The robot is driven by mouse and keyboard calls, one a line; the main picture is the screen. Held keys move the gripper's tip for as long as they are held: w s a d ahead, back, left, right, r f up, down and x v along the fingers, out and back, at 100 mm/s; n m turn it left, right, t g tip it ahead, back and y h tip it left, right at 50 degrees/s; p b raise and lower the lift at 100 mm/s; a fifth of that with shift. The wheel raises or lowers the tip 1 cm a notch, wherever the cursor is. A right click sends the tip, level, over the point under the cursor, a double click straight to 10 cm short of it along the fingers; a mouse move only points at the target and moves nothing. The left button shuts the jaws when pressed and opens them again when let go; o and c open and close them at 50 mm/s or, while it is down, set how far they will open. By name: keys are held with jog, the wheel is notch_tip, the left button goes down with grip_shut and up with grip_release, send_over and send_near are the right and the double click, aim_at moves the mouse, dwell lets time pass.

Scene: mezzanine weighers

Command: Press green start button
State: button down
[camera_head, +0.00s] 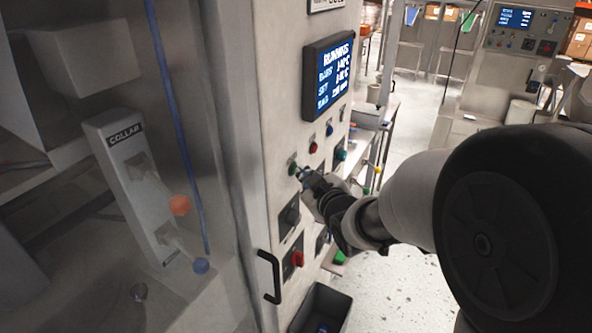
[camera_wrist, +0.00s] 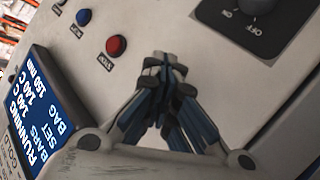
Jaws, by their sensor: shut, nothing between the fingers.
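The green button (camera_head: 292,169) is on the upright grey machine panel (camera_head: 276,120), at the left of a slanting row of buttons. My gripper (camera_head: 301,174) is shut and empty, with its fingertips at the green button. I cannot tell whether they touch it. In the wrist view, my gripper's closed fingers (camera_wrist: 165,62) point at the panel, and the green button is hidden behind them. A red button (camera_wrist: 116,46) and a blue button (camera_wrist: 83,17) show beside them there. The blue display (camera_head: 328,76) above the buttons reads "RUNNING".
A black rotary knob (camera_head: 291,213) and a red switch (camera_head: 297,259) sit below the buttons. A black door handle (camera_head: 269,277) sticks out at the lower left. A dark bin (camera_head: 322,308) is below. The speckled floor (camera_head: 395,280) beneath my arm looks clear.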

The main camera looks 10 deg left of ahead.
jog(key=shift+s+d, duration=0.3)
jog(key=shift+d, duration=0.4)
jog(key=shift+s+d, duration=0.3)
jog(key=shift+d, duration=0.5)
jog(key=shift+s+d, duration=0.25)
jog(key=shift+d, duration=0.5)
jog(key=shift+s+d, duration=0.3)
jog(key=shift+d, duration=0.5)
jog(key=s+d+f+m+g+h+b, duration=0.25)
jog(key=s+d+m+h+b, duration=0.4)
jog(key=s+d, duration=0.7)
jog(key=s+f+m+g+b, duration=0.1)
jog(key=s+f+m+g, duration=0.1)
jog(key=s, duration=0.7)
jog(key=s+d+f+m+g+b, duration=0.1)
jog(key=s+f+m+g, duration=0.1)
jog(key=s, duration=0.8)
jog(key=shift+d+f+g, duration=0.2)
jog(key=shift+f+g, duration=0.5)
jog(key=shift+g, duration=0.15)
